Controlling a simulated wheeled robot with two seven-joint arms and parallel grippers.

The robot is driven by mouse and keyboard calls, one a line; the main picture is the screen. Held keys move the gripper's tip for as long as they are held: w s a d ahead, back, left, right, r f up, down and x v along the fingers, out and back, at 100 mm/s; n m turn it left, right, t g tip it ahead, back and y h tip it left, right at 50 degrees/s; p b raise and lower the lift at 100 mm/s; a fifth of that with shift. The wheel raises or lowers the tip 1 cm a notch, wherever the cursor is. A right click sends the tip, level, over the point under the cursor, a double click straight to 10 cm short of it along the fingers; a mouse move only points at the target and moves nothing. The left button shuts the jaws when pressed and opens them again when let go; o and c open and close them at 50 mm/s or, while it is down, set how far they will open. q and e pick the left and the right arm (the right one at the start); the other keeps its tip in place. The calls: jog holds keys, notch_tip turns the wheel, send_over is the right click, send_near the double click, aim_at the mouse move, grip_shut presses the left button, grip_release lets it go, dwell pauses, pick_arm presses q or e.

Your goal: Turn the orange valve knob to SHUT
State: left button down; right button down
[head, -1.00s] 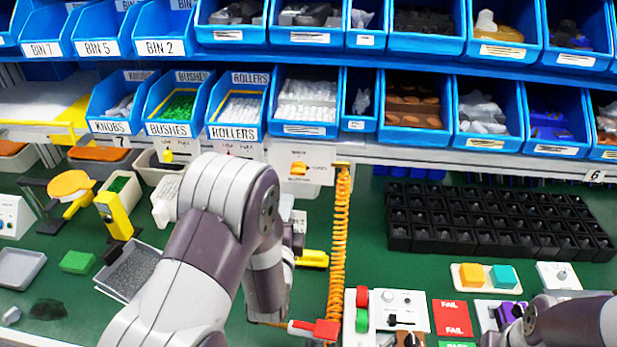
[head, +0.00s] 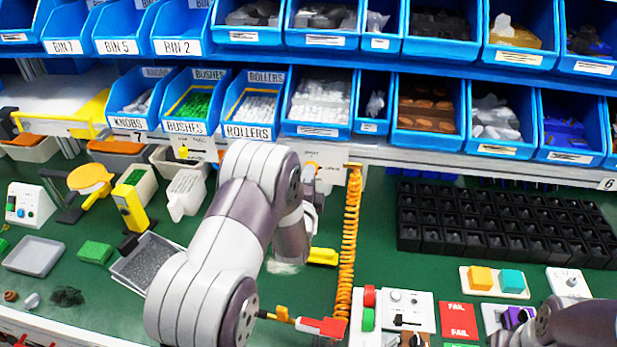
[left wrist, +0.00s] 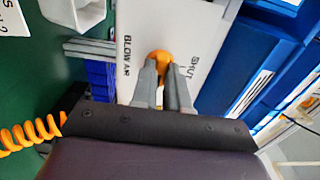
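The orange valve knob (left wrist: 161,62) sits on a white panel (left wrist: 193,28) marked BLOW AIR and SHUT in the left wrist view. In the head view the panel (head: 328,173) hangs under the shelf edge, and my left arm covers much of it. My left gripper (left wrist: 162,68) has its two grey fingertips at the knob, one on each side, with a narrow gap where orange shows. I cannot tell whether they press on it. The knob's pointing direction is mostly hidden by the fingers. My right arm shows at the lower right of the head view, but its gripper does not.
A coiled orange hose (head: 349,240) hangs just right of my left arm. Blue bins (head: 247,104) line the shelf above. A black compartment tray (head: 500,222) lies to the right. A yellow tester (head: 130,207) and a grey tray (head: 35,256) stand left.

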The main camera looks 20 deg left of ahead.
dwell(0.3)
pick_arm(q)
jog(key=shift+f+n+b, duration=0.15)
jog(key=shift+n+b, duration=7)
jog(key=shift+n, duration=1.75)
jog(key=c, duration=1.1)
grip_release()
jog(key=shift+s, duration=0.1)
